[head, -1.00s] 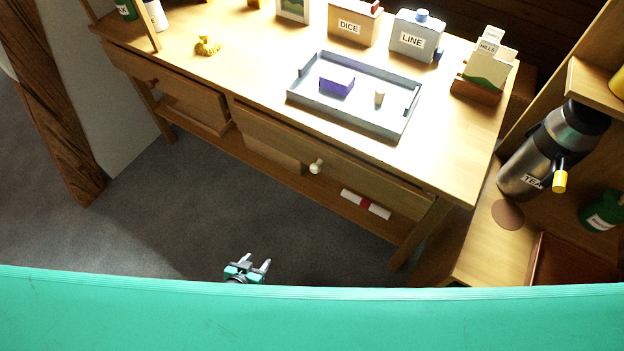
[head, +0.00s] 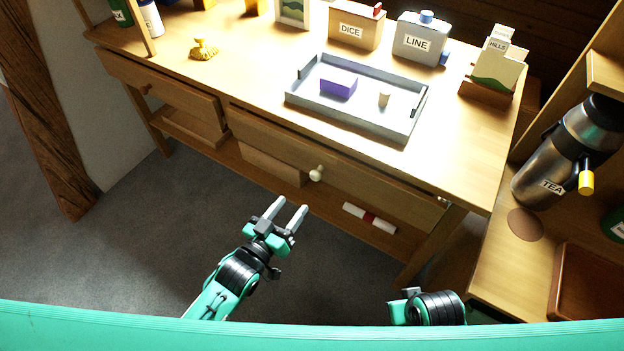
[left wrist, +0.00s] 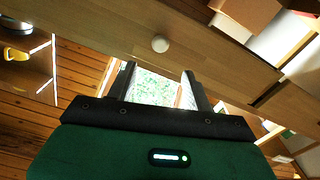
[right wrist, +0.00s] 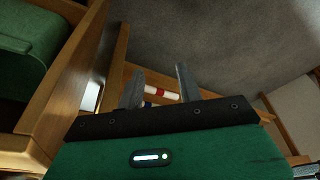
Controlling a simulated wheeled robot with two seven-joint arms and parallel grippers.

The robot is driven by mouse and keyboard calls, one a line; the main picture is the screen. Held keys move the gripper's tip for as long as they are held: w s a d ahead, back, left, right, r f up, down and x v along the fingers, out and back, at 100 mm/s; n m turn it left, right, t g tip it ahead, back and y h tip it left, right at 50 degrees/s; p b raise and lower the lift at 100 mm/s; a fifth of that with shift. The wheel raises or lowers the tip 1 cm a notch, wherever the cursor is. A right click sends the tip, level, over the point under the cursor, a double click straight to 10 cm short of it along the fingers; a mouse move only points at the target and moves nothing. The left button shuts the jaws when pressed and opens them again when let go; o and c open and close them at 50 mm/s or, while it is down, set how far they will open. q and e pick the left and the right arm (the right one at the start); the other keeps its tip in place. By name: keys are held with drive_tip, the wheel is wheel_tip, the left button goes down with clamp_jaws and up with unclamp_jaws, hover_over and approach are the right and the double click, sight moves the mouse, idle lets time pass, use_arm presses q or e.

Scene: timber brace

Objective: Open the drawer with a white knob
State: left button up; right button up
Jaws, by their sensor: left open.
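The white knob (head: 316,174) sits on the front of the wide right drawer (head: 375,191) under the desk top. That drawer looks closed. The knob also shows in the left wrist view (left wrist: 160,44), just beyond the fingertips and roughly between them. My left gripper (head: 292,206) is open and empty, in front of and below the knob in the head view, apart from it. My right gripper shows in the right wrist view (right wrist: 160,72) with its fingers apart and nothing between them. In the head view only part of my right arm shows at the bottom edge.
A second drawer (head: 170,88) with a dark knob is at the left. A shelf below holds a red-banded white roll (head: 369,218). A grey tray (head: 350,113) with a purple box stands on the desk. A side shelf with a tea flask (head: 552,165) is at right. Open floor lies in front.

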sight(313, 178)
use_arm(q)
drive_tip(key=x, duration=1)
drive_tip(key=shift+w+d+b, duration=0.2)
drive_tip(key=shift+w+b, duration=0.1)
drive_tip(key=shift+w, duration=0.05)
clamp_jaws()
drive_tip(key=shift+s, duration=0.1)
